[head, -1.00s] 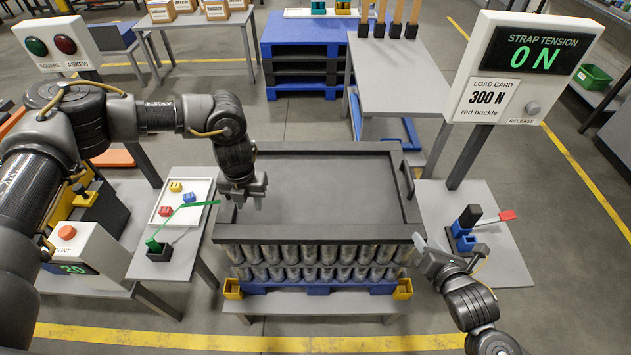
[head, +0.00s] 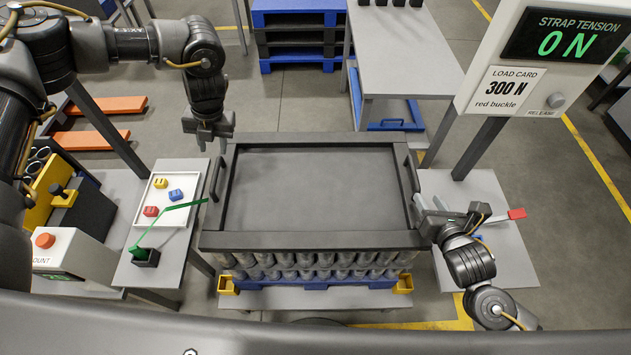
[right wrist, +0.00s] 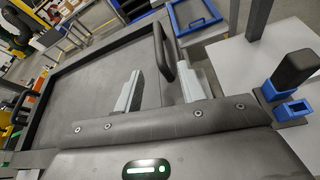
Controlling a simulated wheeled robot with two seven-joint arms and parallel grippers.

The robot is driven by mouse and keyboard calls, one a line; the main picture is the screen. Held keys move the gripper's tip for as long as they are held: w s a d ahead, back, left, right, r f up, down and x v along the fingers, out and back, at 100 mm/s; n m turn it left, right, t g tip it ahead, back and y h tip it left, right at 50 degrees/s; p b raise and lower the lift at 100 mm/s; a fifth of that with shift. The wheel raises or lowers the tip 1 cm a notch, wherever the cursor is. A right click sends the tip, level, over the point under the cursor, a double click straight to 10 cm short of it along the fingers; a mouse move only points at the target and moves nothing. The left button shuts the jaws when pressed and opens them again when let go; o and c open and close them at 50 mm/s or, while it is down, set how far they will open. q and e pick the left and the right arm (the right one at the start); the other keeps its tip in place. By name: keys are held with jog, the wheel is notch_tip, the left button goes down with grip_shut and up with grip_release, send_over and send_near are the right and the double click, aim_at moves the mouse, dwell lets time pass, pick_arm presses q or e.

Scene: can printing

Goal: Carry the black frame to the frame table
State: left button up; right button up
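The black frame (head: 320,190) is a flat dark tray with a raised rim and a handle on each side. It lies level on several rows of cans (head: 310,265) above a blue pallet. My left gripper (head: 208,143) points down with its fingers apart, just off the frame's far left corner, behind the left handle (head: 216,180). My right gripper (head: 428,205) is at the right handle (head: 408,178). In the right wrist view its fingers (right wrist: 160,88) are apart, with the handle (right wrist: 162,52) showing between them. I cannot tell which table is the frame table.
The strap tension display (head: 565,42) stands at the right.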

aim_at(216, 167)
pick_arm(q)
jog(key=f, duration=0.3)
jog(key=a+f, duration=0.1)
jog(key=f, duration=0.3)
jog(key=a+f, duration=0.1)
jog(key=f, duration=0.2)
jog(key=shift+f, duration=0.4)
pick_arm(e)
jog(key=x, duration=1.1)
pick_arm(q)
grip_shut()
pick_arm(e)
grip_shut()
pick_arm(q)
jog(key=shift+w+a+r, duration=0.1)
pick_arm(e)
jog(key=shift+r, duration=0.15)
